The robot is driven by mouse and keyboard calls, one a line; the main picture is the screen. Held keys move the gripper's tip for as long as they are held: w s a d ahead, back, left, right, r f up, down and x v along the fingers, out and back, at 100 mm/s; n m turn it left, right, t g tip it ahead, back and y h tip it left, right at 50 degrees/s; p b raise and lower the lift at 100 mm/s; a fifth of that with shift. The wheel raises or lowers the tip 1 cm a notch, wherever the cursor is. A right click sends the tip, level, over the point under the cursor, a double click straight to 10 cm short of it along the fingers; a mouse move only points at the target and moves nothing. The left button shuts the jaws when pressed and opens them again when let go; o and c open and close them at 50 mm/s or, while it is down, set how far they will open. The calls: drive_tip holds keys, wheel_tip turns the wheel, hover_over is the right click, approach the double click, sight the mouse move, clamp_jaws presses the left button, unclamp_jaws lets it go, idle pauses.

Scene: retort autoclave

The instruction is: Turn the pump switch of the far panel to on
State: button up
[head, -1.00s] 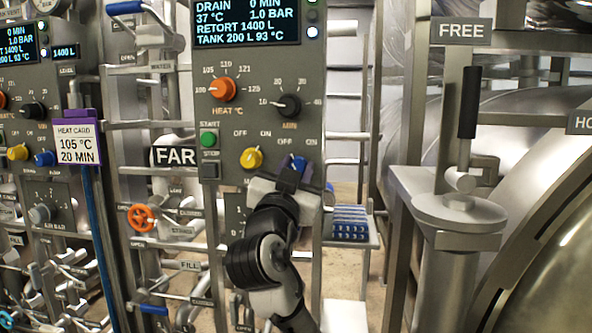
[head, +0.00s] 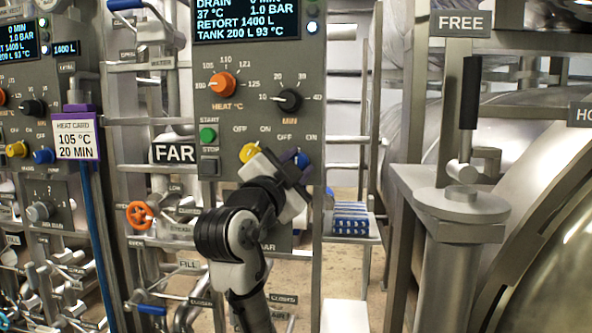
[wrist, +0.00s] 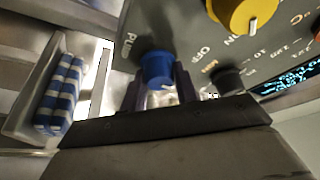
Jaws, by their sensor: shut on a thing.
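The far panel (head: 225,65) fills the middle of the head view, with a FAR sign (head: 174,153) at its left. Its blue knob (head: 303,160) is at the lower right, below OFF and ON labels. In the wrist view the blue knob (wrist: 156,68) is beside a label that seems to read PUMP. My gripper (head: 294,168) is at this knob, its palm tilted. In the wrist view my gripper (wrist: 158,85) is shut with the dark fingers on both sides of the knob. The head view partly hides the knob, and its exact setting is hard to read.
A yellow knob (head: 249,152) is close to the left of my gripper. Orange (head: 222,85) and black (head: 289,100) dials are above. A rack with blue-and-white packs (head: 350,220) is at the right. A second panel (head: 40,120) stands left.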

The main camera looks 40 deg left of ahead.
drive_tip(key=m, duration=0.3)
drive_tip(key=m+g+h, duration=0.1)
drive_tip(key=m, duration=0.1)
drive_tip(key=shift+m+h, duration=0.3)
drive_tip(key=shift+m, duration=0.1)
drive_tip(key=shift+g, duration=0.3)
drive_tip(key=o, duration=1)
drive_tip(key=b+v, duration=0.3)
drive_tip(key=v, duration=1.1)
drive_tip(key=shift+b, duration=0.35)
